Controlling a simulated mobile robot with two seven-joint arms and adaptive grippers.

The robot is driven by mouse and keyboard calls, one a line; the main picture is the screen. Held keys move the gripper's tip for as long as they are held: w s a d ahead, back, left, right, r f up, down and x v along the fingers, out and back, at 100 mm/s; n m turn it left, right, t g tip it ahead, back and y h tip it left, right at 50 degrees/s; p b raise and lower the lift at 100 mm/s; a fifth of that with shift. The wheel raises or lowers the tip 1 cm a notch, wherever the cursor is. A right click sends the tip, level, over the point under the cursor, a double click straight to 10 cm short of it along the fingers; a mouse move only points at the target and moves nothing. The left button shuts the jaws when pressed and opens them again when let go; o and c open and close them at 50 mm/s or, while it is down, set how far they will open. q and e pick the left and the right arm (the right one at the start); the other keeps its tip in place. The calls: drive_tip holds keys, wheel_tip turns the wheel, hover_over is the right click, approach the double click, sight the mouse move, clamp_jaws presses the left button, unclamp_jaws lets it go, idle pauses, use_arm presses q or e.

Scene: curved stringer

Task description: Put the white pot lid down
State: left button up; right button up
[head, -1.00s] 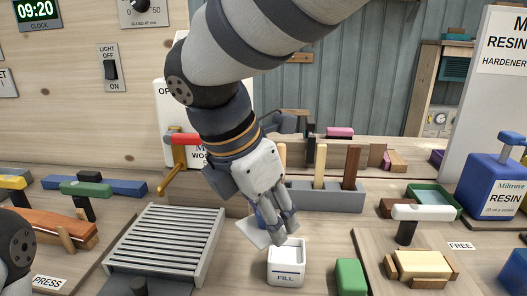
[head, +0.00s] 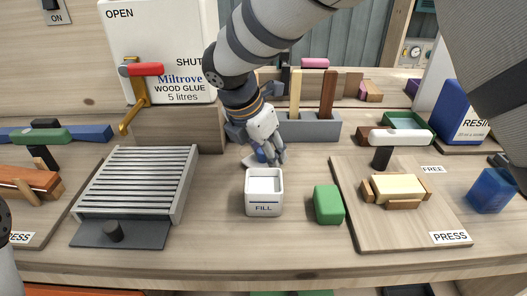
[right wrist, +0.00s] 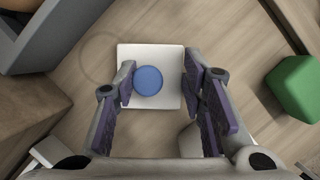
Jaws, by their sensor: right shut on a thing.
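The white pot lid (right wrist: 127,57) is a square plate with a round blue knob (right wrist: 148,81), seen from above in the right wrist view. My right gripper (right wrist: 158,84) has its fingers on either side of the knob and is shut on the lid. In the head view the right gripper (head: 268,158) is low over the bench, just behind the white pot (head: 264,208) marked FILL. The lid (head: 249,161) shows partly there beside the fingers; I cannot tell whether it touches the bench. The pot is open at the top. My left gripper is out of view.
A green block (head: 328,204) stands right of the pot, beside a wooden PRESS board (head: 390,228). A slatted rack (head: 135,182) lies to the left. A grey holder (head: 312,128) with wooden strips and a glue container (head: 165,45) are behind. Bench in front of the pot is clear.

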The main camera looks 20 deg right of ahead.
drive_tip(key=shift+f, duration=0.25)
drive_tip(key=shift+f, duration=0.15)
drive_tip(key=o, duration=0.8)
drive_tip(key=shift+o, duration=0.2)
drive_tip(key=shift+a+r, duration=0.1)
drive_tip(key=shift+r, duration=0.25)
drive_tip(key=v, duration=1.1)
drive_tip(key=shift+r+p, duration=0.25)
drive_tip(key=shift+p, duration=0.1)
drive_tip(key=shift+s, duration=0.15)
